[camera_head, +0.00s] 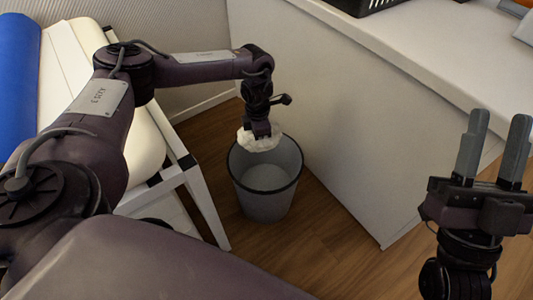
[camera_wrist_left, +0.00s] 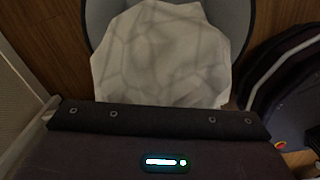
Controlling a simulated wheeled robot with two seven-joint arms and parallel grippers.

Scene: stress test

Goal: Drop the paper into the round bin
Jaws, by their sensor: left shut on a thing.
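A crumpled white paper (camera_head: 259,141) hangs from my left gripper (camera_head: 259,131), over the far part of the round bin's opening. It also shows large in the left wrist view (camera_wrist_left: 160,55). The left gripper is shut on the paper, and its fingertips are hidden. The grey round bin (camera_head: 266,204) stands upright on the wooden floor and looks empty inside. Its rim (camera_wrist_left: 240,20) shows behind the paper in the left wrist view. My right gripper (camera_head: 495,140) is at the right, pointing up, its two grey fingers apart with nothing between them.
A white counter (camera_head: 360,130) stands right of the bin, with a black basket (camera_head: 368,5) on top. A white-framed bench (camera_head: 200,200) with pale and blue rolls (camera_head: 18,80) is on the left. Wooden floor (camera_head: 325,255) is clear in front of the bin.

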